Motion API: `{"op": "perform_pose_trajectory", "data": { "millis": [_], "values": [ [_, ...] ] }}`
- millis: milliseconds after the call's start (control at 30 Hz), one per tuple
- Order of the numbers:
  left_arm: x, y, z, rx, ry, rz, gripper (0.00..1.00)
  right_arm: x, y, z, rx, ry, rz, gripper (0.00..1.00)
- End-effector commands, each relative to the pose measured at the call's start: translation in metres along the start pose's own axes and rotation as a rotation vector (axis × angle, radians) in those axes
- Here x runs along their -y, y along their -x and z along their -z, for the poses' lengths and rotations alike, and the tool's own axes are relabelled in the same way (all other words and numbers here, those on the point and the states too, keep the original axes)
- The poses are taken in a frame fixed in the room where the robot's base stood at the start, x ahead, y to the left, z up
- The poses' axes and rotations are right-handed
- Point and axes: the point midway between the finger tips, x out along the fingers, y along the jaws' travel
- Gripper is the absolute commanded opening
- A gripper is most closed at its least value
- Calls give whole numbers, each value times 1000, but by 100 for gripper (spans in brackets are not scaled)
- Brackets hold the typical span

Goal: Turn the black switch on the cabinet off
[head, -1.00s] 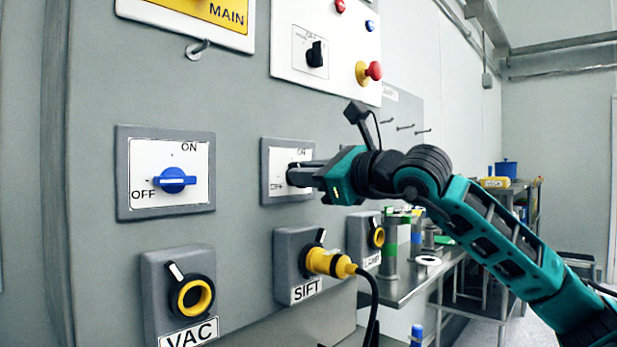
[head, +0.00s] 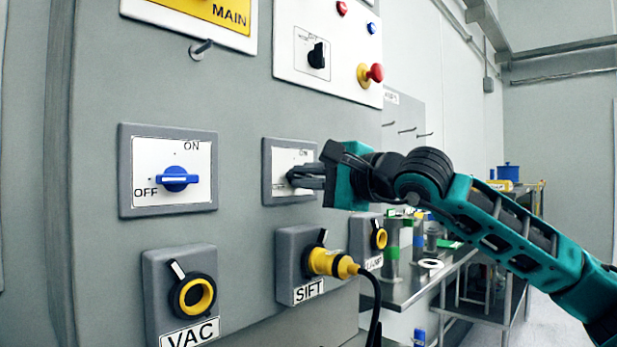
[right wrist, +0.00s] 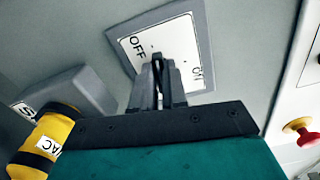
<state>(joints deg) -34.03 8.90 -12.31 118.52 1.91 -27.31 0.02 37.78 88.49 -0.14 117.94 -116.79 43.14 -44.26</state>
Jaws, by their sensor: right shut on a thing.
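The white ON/OFF plate (head: 288,158) in a grey frame is on the cabinet, right of the blue switch and above the SIFT socket. My right gripper (head: 292,178) reaches it from the right, fingers at the middle of the plate. In the right wrist view the plate (right wrist: 187,42) shows OFF at upper left and ON at lower right. There my right gripper (right wrist: 158,64) is shut on the black switch, which the fingers almost wholly hide. Its exact angle cannot be told. My left gripper is not in view.
A blue switch (head: 175,179) is on the left plate. Below are the VAC socket (head: 195,297) and the SIFT socket with a yellow plug (head: 330,264) and black cable. Above is a panel with a black knob (head: 317,55) and red button (head: 375,73).

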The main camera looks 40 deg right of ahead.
Motion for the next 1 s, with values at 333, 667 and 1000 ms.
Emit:
{"op": "perform_pose_trajectory", "data": {
  "millis": [333,667,1000],
  "values": [
    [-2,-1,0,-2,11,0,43,-2,0,0,-1,148,-4,0],
    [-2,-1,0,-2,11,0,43,-3,0,0,-1,177,-4,0],
    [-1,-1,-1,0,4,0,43,-2,0,0,-1,176,-3,21]
  ]
}}
